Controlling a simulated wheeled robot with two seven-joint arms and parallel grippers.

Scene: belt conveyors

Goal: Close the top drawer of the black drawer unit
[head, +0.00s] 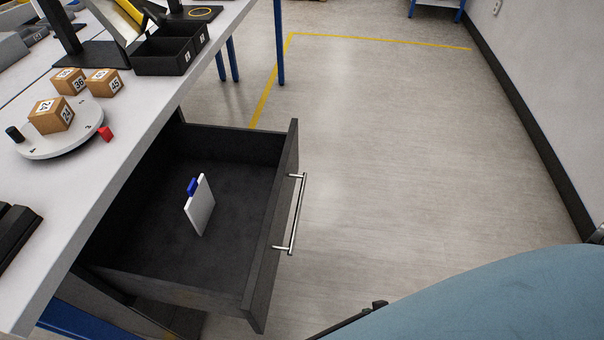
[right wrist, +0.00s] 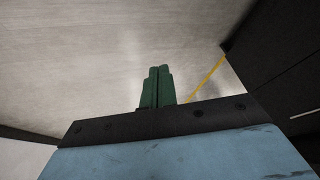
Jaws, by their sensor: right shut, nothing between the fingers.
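The top drawer (head: 270,240) of the black drawer unit stands pulled far out from under the table. Its silver bar handle (head: 297,215) is on the front, facing right. A white card-like item with a blue clip (head: 201,206) stands tilted inside. My right arm comes in at the lower right in the head view, apart from the drawer front. My right gripper (right wrist: 158,87) shows in the right wrist view with its green fingers together and empty, over the floor. Dark panels (right wrist: 285,65) show at the right there; I cannot tell which part they are. My left gripper is not in view.
The floor (head: 400,150) right of the drawer is clear up to the wall. A yellow line (head: 380,41) marks it.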

